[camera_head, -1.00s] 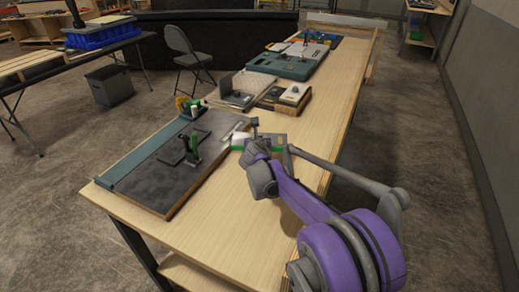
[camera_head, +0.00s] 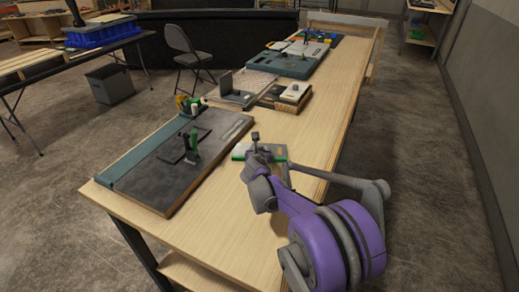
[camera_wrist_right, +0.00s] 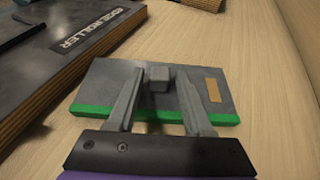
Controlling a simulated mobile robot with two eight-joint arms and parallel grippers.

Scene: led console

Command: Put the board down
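The board (camera_wrist_right: 105,82) is a flat grey rectangle with a green near edge and a tan patch. It appears to lie flat on the table, and in the head view (camera_head: 240,151) it sits to the right of the dark edge roller slab. A grey block (camera_wrist_right: 158,79) stands up from the board. My right gripper (camera_wrist_right: 160,85) is over the board, with its fingers spread either side of the block and small gaps showing. The gripper hides part of the board in the head view (camera_head: 256,143). My left gripper is not in view.
The edge roller slab (camera_head: 155,180) with a teal strip and upright green and black parts lies left of the board. Farther back are a grey fixture (camera_head: 240,90), a small box (camera_head: 293,93) and a teal case (camera_head: 290,65). Bare tabletop (camera_head: 225,225) shows in front.

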